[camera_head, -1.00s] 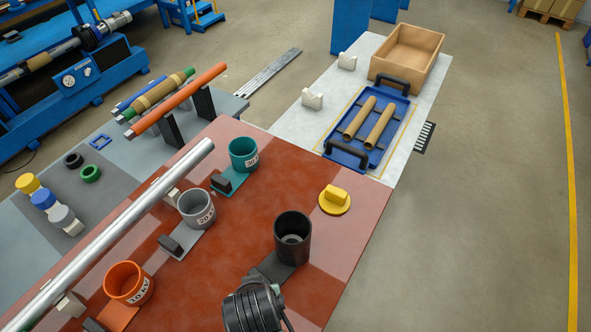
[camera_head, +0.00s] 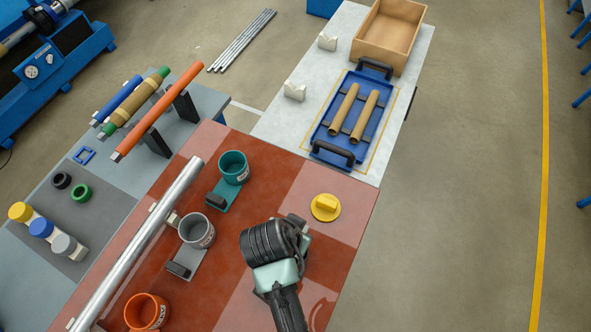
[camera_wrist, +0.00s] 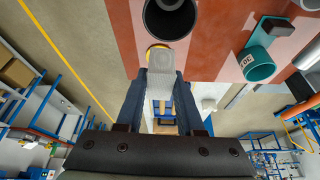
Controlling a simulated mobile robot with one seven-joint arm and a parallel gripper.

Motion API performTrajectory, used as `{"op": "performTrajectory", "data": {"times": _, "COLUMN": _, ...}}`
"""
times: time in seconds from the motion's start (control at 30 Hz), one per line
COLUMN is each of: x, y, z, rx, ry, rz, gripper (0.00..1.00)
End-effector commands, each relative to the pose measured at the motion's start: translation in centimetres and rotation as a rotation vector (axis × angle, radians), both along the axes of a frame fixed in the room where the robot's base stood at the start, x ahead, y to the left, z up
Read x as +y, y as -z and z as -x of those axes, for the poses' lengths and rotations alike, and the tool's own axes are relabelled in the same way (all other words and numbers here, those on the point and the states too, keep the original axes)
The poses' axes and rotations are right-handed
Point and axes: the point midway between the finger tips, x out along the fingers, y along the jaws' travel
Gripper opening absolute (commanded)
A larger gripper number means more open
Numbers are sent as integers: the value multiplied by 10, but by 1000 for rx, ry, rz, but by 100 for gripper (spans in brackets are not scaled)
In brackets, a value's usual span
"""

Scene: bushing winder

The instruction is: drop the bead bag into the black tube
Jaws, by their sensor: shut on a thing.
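In the wrist view my gripper (camera_wrist: 163,86) is shut on a pale grey, small block-like thing, which I take to be the bead bag (camera_wrist: 161,78). The bag sits between the two dark blue fingers near their tips. The black tube (camera_wrist: 170,14) is at the top of the wrist view, its round open mouth showing, cut by the frame edge. The bag appears just below its rim in the picture, apart from the mouth. In the head view my arm covers the black tube, and the bag cannot be made out.
On the red table top stand a teal cup (camera_head: 233,168), a grey cup (camera_head: 197,231), an orange cup (camera_head: 146,312), a yellow knobbed disc (camera_head: 325,207) and a long metal bar (camera_head: 140,245). A blue tray (camera_head: 318,134) lies on the light table behind.

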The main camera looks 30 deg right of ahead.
Motion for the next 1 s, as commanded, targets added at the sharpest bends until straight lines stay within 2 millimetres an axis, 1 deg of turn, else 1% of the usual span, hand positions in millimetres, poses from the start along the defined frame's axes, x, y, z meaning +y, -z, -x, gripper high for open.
{"op": "performTrajectory", "data": {"times": 0.03, "x": 0, "y": 10, "z": 0, "rx": 0, "ry": -1, "rz": 0, "gripper": 0}}
{"op": "performTrajectory", "data": {"times": 0.33, "x": 0, "y": 44, "z": 0, "rx": 0, "ry": -2, "rz": 0, "gripper": 0}}
{"op": "performTrajectory", "data": {"times": 0.47, "x": 0, "y": 50, "z": 0, "rx": 0, "ry": -2, "rz": 0, "gripper": 0}}
{"op": "performTrajectory", "data": {"times": 0.73, "x": 0, "y": 49, "z": 0, "rx": 0, "ry": -2, "rz": -1, "gripper": 0}}
{"op": "performTrajectory", "data": {"times": 0.77, "x": 0, "y": 49, "z": 0, "rx": 0, "ry": -2, "rz": -1, "gripper": 38}}
{"op": "performTrajectory", "data": {"times": 0.8, "x": 0, "y": 49, "z": 0, "rx": 0, "ry": -2, "rz": 0, "gripper": 46}}
{"op": "performTrajectory", "data": {"times": 0.93, "x": 0, "y": 49, "z": 0, "rx": 0, "ry": -2, "rz": -1, "gripper": 69}}
{"op": "performTrajectory", "data": {"times": 0.97, "x": 0, "y": 49, "z": 0, "rx": 0, "ry": -2, "rz": -1, "gripper": 72}}
{"op": "performTrajectory", "data": {"times": 1.0, "x": 0, "y": 49, "z": 0, "rx": 0, "ry": -2, "rz": -1, "gripper": 72}}
